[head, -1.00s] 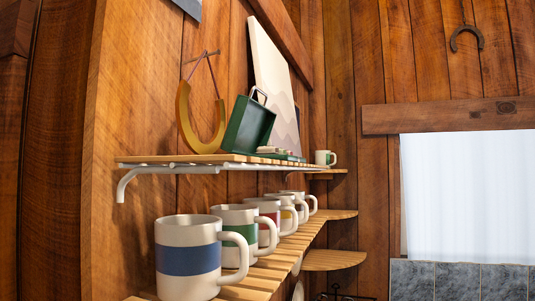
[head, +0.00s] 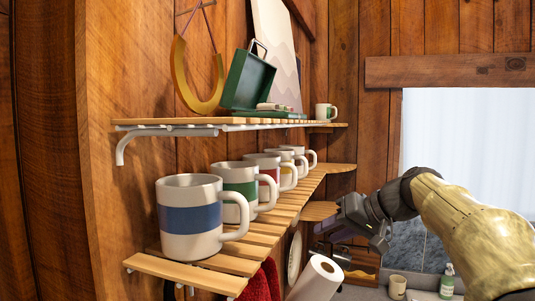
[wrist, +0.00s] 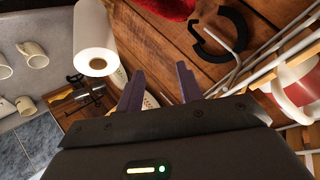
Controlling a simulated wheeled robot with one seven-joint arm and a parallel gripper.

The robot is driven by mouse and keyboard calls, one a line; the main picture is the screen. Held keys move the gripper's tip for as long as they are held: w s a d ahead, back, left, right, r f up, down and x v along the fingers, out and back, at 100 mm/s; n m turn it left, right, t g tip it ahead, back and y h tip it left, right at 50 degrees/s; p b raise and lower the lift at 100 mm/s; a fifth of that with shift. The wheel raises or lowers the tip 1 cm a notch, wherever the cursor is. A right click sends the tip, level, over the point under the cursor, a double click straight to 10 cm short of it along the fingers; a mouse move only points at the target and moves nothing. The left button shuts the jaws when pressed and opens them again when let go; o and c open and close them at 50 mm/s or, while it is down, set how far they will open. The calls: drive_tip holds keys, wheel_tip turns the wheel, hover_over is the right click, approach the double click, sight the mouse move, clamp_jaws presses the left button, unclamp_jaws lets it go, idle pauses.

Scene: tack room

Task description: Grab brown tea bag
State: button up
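I cannot make out a brown tea bag for certain. A green tin (head: 250,80) stands open on the upper shelf in the head view, its lid or tray tilted against the wall. Small pale packets (head: 270,106) lie at its base, too small to tell their colours or whether they are tea bags. My gripper (wrist: 160,84) shows in the wrist view with its two dark fingers apart and nothing between them. In the head view my gripper (head: 362,220) is at the right, lower than the upper shelf and well away from the tin.
Several striped mugs line the lower slatted shelf (head: 210,263); the upper shelf (head: 190,122) also holds a small mug (head: 325,112) at its far end. A gold horseshoe (head: 200,95) hangs left of the tin. A paper towel roll (head: 318,278) and red cloth (head: 262,283) are below.

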drive_tip(key=s+d+r+n+y+p, duration=0.1)
drive_tip(key=s+r+n+y, duration=0.15)
drive_tip(key=r, duration=0.75)
drive_tip(key=s+r+n+y, duration=0.2)
drive_tip(key=s+r+n, duration=0.15)
drive_tip(key=r, duration=0.55)
drive_tip(key=n+g+y, duration=0.2)
drive_tip(key=n, duration=0.5)
approach(277, 105)
drive_tip(key=v, duration=0.5)
drive_tip(key=shift+s+d+f+p, duration=0.3)
drive_tip(key=x, duration=0.4)
drive_tip(key=p+x, duration=0.1)
drive_tip(key=x, duration=0.3)
drive_tip(key=p+x, duration=0.1)
drive_tip(key=x, duration=0.3)
drive_tip(key=shift+w+a+r, duration=0.15)
drive_tip(key=shift+r, duration=0.1)
